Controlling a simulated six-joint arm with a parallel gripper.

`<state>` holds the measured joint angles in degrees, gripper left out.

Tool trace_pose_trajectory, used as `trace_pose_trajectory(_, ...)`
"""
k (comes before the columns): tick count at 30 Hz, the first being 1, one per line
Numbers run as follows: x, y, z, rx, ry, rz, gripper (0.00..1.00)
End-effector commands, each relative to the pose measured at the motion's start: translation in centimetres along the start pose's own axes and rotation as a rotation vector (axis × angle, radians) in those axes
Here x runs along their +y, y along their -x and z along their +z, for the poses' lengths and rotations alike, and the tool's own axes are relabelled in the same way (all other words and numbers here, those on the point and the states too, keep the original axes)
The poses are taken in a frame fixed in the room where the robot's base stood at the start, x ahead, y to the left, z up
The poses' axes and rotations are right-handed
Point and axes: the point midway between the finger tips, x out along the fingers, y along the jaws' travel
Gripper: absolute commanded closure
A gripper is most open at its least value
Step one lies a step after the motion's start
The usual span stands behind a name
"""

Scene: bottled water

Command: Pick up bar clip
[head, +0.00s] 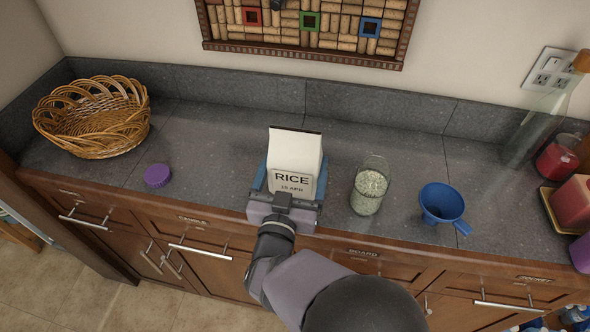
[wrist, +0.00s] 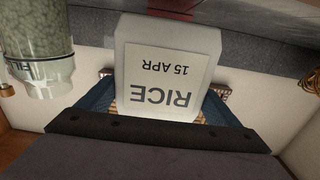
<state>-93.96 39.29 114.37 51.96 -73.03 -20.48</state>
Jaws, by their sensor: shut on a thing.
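No bar clip can be made out for certain. A white bag labelled RICE, 15 APR (head: 296,152) is upright at the counter's front edge. A thin dark strip (head: 296,130) runs along its top edge; I cannot tell if this is the clip. My gripper (head: 291,180) has its blue fingers on both sides of the bag and is shut on it. In the wrist view the bag (wrist: 168,60) appears upside down between the fingers (wrist: 165,100). The bag's far side and base are hidden.
A glass jar of pale grains (head: 370,186) stands just right of the bag, with a blue funnel (head: 441,203) beyond it. A purple lid (head: 157,175) and wicker basket (head: 95,118) are to the left. Red and purple items (head: 574,203) crowd the right. The counter behind the bag is clear.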

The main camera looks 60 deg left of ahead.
Motion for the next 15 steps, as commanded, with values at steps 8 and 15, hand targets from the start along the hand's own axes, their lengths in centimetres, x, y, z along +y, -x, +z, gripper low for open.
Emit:
trace_pose_trajectory(8, 0.0, 0.0, -4.5, 0.007, -0.006, 0.001, 0.48)
trace_pose_trajectory(15, 0.0, 0.0, -7.3, 0.005, -0.004, 0.001, 0.48)
